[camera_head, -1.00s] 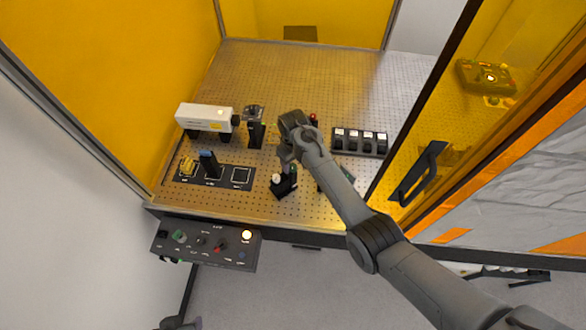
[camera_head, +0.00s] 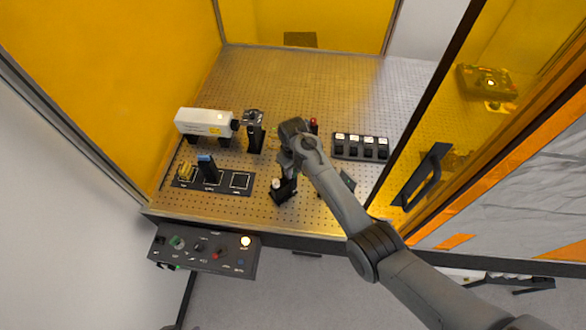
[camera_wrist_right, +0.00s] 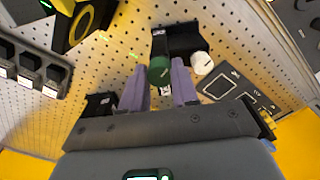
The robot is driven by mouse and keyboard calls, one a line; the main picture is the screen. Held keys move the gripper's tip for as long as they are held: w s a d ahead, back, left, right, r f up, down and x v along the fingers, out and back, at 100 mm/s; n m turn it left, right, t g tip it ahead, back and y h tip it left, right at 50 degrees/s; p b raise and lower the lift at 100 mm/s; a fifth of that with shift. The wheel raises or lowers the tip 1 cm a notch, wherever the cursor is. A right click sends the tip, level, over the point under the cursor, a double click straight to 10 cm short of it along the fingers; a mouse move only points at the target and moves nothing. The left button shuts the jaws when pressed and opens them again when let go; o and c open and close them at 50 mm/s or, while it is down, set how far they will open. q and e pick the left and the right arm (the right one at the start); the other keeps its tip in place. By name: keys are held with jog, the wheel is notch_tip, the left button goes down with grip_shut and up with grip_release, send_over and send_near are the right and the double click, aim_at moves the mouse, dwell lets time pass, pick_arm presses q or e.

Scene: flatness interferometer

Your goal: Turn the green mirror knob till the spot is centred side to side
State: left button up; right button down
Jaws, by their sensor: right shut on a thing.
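The green mirror knob (camera_wrist_right: 159,70) is on a small black mirror mount (camera_wrist_right: 178,40), beside a white knob (camera_wrist_right: 201,63). My right gripper (camera_wrist_right: 160,88) has its two purple fingers on either side of the green knob and is shut on it. In the head view my right gripper (camera_head: 286,168) reaches down over the mount (camera_head: 283,192) and hides the green knob; the white knob (camera_head: 276,184) shows just left of it. I cannot make out the spot in either view. My left gripper is not in view.
A white laser box (camera_head: 203,122) and a black post mount (camera_head: 254,132) stand left of the arm. A black rack of several blocks (camera_head: 360,147) is to the right. A control box (camera_head: 203,249) hangs at the front edge. The back of the perforated table (camera_head: 300,75) is clear.

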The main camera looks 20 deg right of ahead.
jog(key=shift+r+n+p, duration=0.25)
jog(key=shift+n+p, duration=0.85)
jog(key=shift+n, duration=0.1)
jog(key=shift+f+n, duration=0.1)
jog(key=shift+n, duration=0.5)
jog(key=shift+f+n, duration=0.2)
jog(key=shift+n, duration=0.4)
jog(key=c, duration=0.8)
grip_release()
jog(key=shift+c, duration=0.2)
jog(key=shift+r+p, duration=0.2)
jog(key=shift+p, duration=0.15)
